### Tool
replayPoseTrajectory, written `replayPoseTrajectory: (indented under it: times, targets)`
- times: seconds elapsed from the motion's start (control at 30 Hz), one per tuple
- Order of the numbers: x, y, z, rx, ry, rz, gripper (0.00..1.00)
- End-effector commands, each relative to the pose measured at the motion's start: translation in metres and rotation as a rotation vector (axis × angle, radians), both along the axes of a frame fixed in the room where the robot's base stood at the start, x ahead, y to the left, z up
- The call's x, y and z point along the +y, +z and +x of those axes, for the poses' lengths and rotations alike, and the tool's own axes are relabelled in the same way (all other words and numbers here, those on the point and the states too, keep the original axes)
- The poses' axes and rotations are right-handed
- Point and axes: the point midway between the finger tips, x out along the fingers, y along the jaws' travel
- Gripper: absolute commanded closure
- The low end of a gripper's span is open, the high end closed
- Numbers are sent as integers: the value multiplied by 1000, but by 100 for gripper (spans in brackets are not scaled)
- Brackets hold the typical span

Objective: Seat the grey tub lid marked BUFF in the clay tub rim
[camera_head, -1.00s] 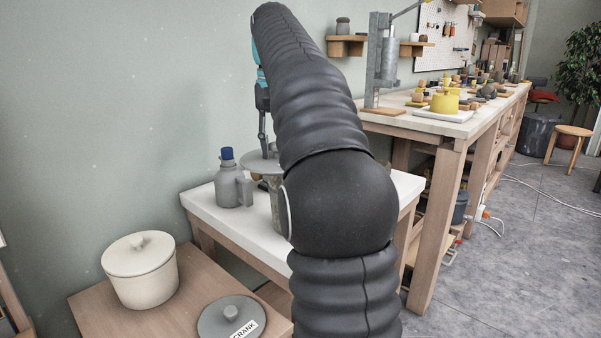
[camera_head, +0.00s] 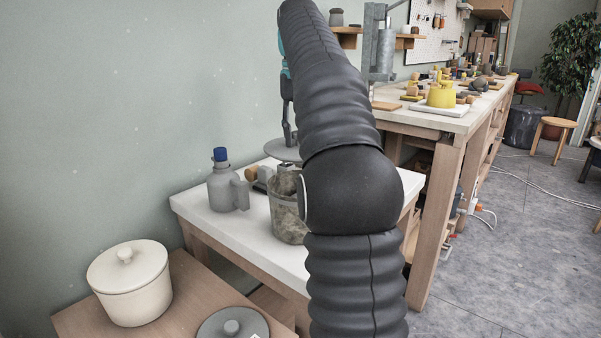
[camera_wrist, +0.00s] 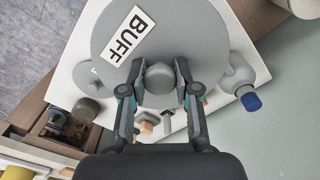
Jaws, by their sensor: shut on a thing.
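My gripper (camera_wrist: 160,82) is shut on the knob (camera_wrist: 160,76) of the grey lid (camera_wrist: 190,30), whose white label reads BUFF. In the head view the lid (camera_head: 283,151) hangs level in the air from my gripper, apart from the tub. The clay tub (camera_head: 287,222) stands on the white table with its open top partly showing, grey clay-like matter inside. The lid appears above and behind the tub's rim there. My arm hides the tub's right side. In the wrist view I cannot make out the tub; the lid covers that area.
A grey bottle with a blue cap (camera_head: 225,185) stands left of the tub on the white table (camera_head: 240,230). Small wooden items lie behind the tub. A cream lidded pot (camera_head: 130,285) and another grey lid (camera_head: 232,326) are on the low wooden table. A long workbench stands right.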

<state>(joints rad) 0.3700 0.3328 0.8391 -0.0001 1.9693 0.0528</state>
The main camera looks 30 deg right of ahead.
Motion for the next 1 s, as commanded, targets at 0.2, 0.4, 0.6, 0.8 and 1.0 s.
replayPoseTrajectory:
  times: [0.2, 0.4, 0.6, 0.8, 1.0]
  targets:
    - [-1, -8, -1, 0, -2, 0, 100]
    - [-2, -24, -1, 1, -4, 0, 100]
    - [-2, -44, -1, 1, -5, 0, 100]
    - [-2, -55, -1, -1, -6, 0, 100]
    - [-2, -56, -1, -1, -6, 0, 100]
